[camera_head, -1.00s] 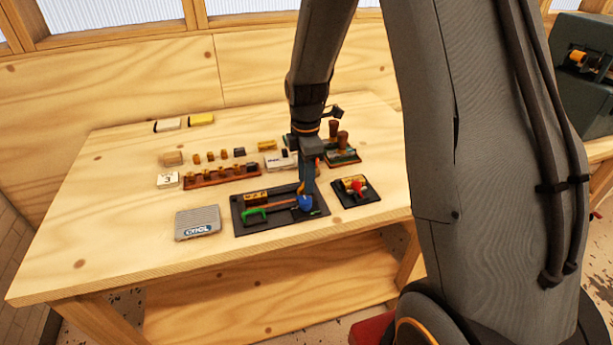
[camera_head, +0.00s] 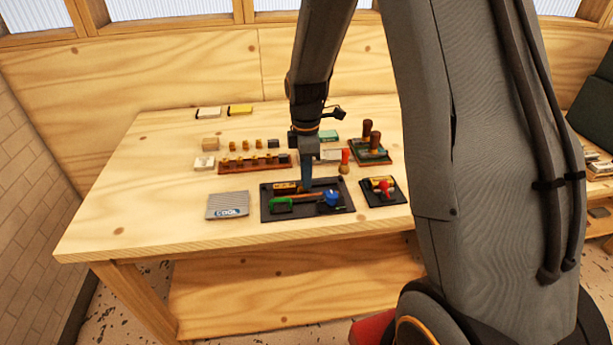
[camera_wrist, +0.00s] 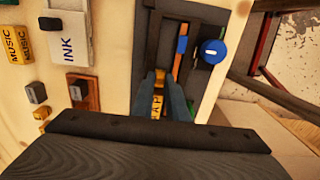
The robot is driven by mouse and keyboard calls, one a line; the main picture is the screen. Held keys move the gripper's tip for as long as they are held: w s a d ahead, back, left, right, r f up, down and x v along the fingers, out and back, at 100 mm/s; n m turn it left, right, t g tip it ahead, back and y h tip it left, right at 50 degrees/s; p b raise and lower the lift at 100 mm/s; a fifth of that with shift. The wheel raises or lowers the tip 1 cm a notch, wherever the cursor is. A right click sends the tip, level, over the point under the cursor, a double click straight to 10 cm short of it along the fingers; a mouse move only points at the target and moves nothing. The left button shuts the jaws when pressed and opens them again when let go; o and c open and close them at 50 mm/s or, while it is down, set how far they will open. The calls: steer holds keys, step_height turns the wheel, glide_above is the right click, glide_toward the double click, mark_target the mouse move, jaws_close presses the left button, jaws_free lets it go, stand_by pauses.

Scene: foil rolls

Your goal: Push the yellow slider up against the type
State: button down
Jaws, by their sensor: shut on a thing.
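The black tray (camera_head: 268,210) lies on the table with a row of yellow-topped type (camera_head: 285,187) at its upper left. My gripper (camera_head: 306,187) points down into the tray at the right end of the type. In the wrist view its blue-grey fingers (camera_wrist: 161,80) are shut on a small yellow piece, the yellow slider (camera_wrist: 160,75). The lettered type (camera_wrist: 157,106) lies just below it there, partly between the fingers. Slider and type look very close; the fingers hide whether they touch. An orange bar, a green handle (camera_head: 281,205) and a blue knob (camera_head: 331,198) are in the tray.
A grey "COOL" pad (camera_head: 227,205) lies left of the tray. A black plate with a red knob (camera_head: 384,187) stands right. Behind are a wooden rack (camera_head: 255,164), a red-handled tool (camera_head: 345,160) and brown-handled stamps (camera_head: 370,140). The table's front strip is clear.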

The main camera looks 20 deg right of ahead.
steer(key=shift+w+a, duration=0.1)
steer(key=shift+a, duration=0.2)
steer(key=c, duration=1.7)
jaws_free()
steer(key=shift+c, duration=0.2)
steer(key=shift+r, duration=0.1)
steer(key=shift+r+b, duration=1)
steer(key=shift+r, duration=2.85)
steer(key=s+f+m+t, duration=0.1)
steer(key=s+f+m, duration=0.1)
steer(key=s+m, duration=1.4)
steer(key=shift+s+f+b, duration=0.35)
steer(key=shift+s+b, duration=0.05)
steer(key=shift+s, duration=0.55)
